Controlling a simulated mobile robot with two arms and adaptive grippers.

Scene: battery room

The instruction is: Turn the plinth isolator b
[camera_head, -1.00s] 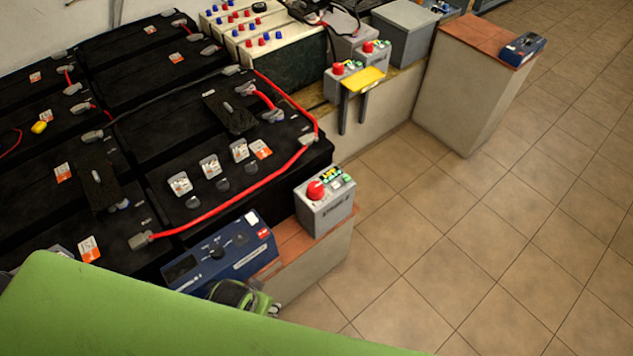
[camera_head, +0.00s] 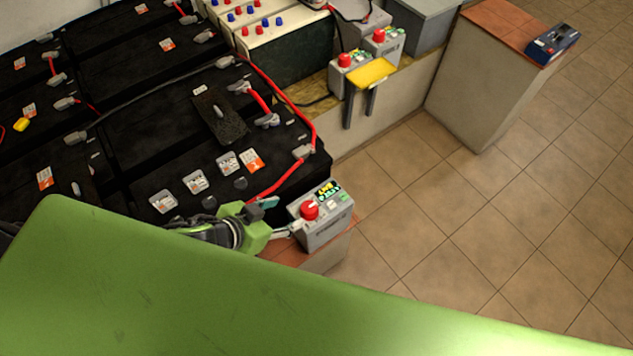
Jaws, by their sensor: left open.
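A grey isolator box (camera_head: 322,224) with a red rotary knob (camera_head: 309,210) on its top stands on the near tile-topped plinth (camera_head: 328,257). I cannot read its label, so I cannot tell if it is isolator b. My left gripper (camera_head: 280,217), green with grey fingers, is open at the left side of this box. Its fingertips are close to the box, a little short of the knob; I cannot tell if they touch it. My right gripper is not in view.
Two similar grey boxes with red knobs (camera_head: 346,60) (camera_head: 379,35) stand farther back by a yellow plate (camera_head: 371,72). Black batteries with red cables (camera_head: 312,125) fill the left. A far plinth (camera_head: 480,85) carries a blue device (camera_head: 553,42). The tiled floor at right is clear.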

